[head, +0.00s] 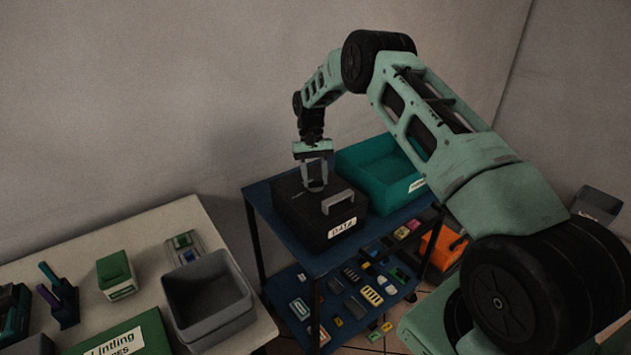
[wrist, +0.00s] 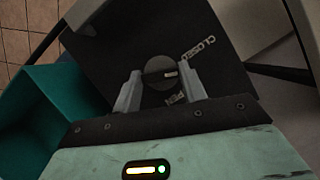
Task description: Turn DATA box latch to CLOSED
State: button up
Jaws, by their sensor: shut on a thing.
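The black DATA box (head: 308,217) stands on the blue top of a shelf cart, with a white DATA label (head: 342,228) and a grey handle (head: 338,201) on its front side. My gripper (head: 316,187) points down at the box lid. In the wrist view my gripper (wrist: 161,92) has its two grey fingers either side of a round dark latch (wrist: 160,74) on the lid. A bar with a pale mark crosses the latch. The jaws are shut on the latch, though the contact itself is hard to see.
A teal bin (head: 381,167) stands right beside the box. The cart's lower shelf (head: 320,298) holds several small parts. A white table at left carries a grey bin (head: 208,300), a green box (head: 116,275) and other items. An orange bin (head: 442,245) stands at right.

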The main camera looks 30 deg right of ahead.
jog(key=shift+a+n+h+b, duration=0.1)
jog(key=shift+n+h+b, duration=0.6)
jog(key=shift+n, duration=1.5)
jog(key=o, duration=1)
jog(key=p+v, duration=0.1)
jog(key=v, duration=0.4)
jog(key=p+v, duration=0.2)
jog(key=v, duration=0.4)
jog(key=p+v, duration=0.2)
jog(key=v, duration=0.4)
jog(key=shift+w+a+r, duration=0.15)
jog(key=shift+w+a, duration=0.1)
jog(key=shift+a, duration=0.1)
jog(key=shift+p, duration=0.35)
